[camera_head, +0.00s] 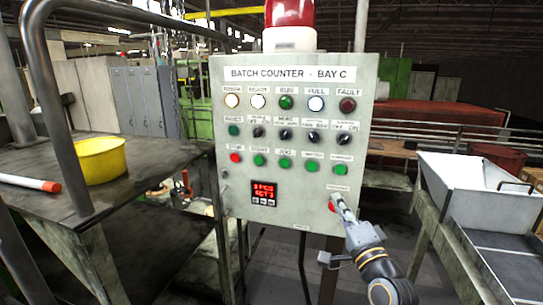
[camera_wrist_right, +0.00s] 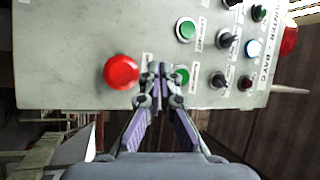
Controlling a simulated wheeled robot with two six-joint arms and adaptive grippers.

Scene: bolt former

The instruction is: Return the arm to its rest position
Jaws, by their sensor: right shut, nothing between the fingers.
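My right gripper (camera_head: 338,204) is in front of the lower right part of the grey control panel (camera_head: 235,85) labelled "BATCH COUNTER - BAY C". It is shut and empty. In the right wrist view the shut fingertips (camera_wrist_right: 161,72) are between a large red button (camera_wrist_right: 121,72) and a green button (camera_wrist_right: 181,76). I cannot tell whether the tips touch the panel. In the head view the red button is mostly hidden behind the gripper. My left gripper is not in view.
A red digit display (camera_head: 264,193) sits low on the panel, under rows of lamps, switches and buttons. A red beacon (camera_head: 290,15) tops the panel. A table with a yellow bowl (camera_head: 100,158) is at left. A white hopper (camera_head: 480,190) stands at right, close to my right arm.

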